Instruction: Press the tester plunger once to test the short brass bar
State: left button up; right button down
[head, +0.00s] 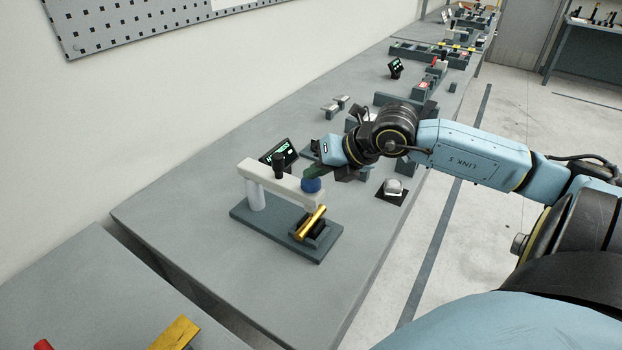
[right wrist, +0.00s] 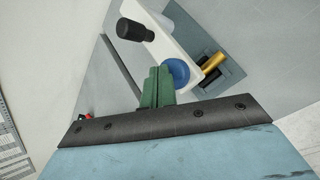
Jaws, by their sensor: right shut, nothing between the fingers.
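The tester (head: 250,165) stands on the near bench, a pale arm on a post above a dark base plate (head: 270,238). Its blue round plunger (head: 311,185) is at the arm's right end. The short brass bar (head: 311,222) lies tilted in a dark holder on the base, below the arm's end. My right gripper (head: 312,172) is shut and empty, its green fingertips close beside the plunger. In the right wrist view, the shut green fingers (right wrist: 157,85) stand at the left edge of the blue plunger (right wrist: 175,73); contact is unclear. My left gripper is not in view.
A black knob (head: 279,167) rises from the tester arm, with a small display (head: 283,152) behind it. A silver piece on a black pad (head: 393,188) lies near the bench edge. Grey blocks stand farther back. The bench left of the tester is clear.

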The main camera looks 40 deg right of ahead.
jog(key=shift+f+b, duration=0.3)
jog(key=shift+f, duration=0.2)
jog(key=shift+r, duration=0.1)
dwell(0.3)
jog(key=shift+r+p, duration=0.85)
jog(key=shift+r, duration=0.35)
jog(key=shift+r, duration=0.1)
jog(key=shift+r+p, duration=1.65)
jog(key=shift+r, duration=0.8)
jog(key=shift+f, duration=0.1)
